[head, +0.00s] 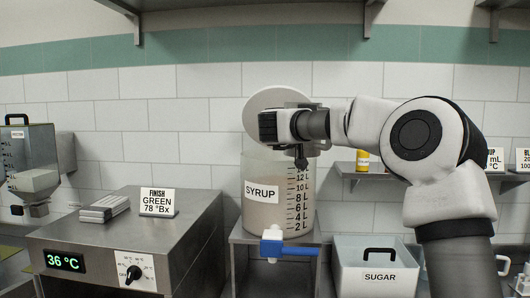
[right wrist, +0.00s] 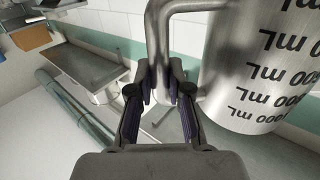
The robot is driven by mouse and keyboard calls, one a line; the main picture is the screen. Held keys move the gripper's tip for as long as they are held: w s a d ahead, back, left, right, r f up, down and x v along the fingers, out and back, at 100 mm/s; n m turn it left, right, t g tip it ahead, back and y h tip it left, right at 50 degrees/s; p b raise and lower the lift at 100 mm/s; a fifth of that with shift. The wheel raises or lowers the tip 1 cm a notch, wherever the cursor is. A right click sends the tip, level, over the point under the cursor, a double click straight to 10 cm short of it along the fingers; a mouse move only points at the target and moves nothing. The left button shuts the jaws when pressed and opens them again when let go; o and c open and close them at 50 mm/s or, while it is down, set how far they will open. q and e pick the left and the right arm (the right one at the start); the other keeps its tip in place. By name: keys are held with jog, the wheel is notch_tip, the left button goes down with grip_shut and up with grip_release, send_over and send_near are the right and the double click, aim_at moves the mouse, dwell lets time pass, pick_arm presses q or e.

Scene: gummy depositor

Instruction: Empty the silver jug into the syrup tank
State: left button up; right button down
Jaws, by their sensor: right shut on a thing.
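The syrup tank (head: 262,218) is a translucent container with a SYRUP label and a litre scale, with pale contents inside. A blue-handled valve (head: 290,248) is at its base. In the right wrist view, the right gripper (right wrist: 165,88) is shut on the handle of the silver jug (right wrist: 250,65), which has black mL markings. The jug's mouth and contents are not visible. My left gripper is out of view.
A steel cooker (head: 120,235) reading 36 °C stands left of the tank, with a FINISH GREEN 78 °Bx sign (head: 158,202) on it. A SUGAR bin (head: 378,282) stands right of the tank. A wall shelf (head: 352,172) is behind my right arm.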

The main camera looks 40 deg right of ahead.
pick_arm(q)
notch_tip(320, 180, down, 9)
jog(key=b, duration=1)
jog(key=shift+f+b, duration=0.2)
jog(key=shift+b, duration=0.15)
pick_arm(e)
jog(key=s+a+r, duration=0.3)
jog(key=s+a, duration=0.2)
jog(key=s, duration=0.1)
jog(key=shift+s+a, duration=0.15)
jog(key=shift+s, duration=0.05)
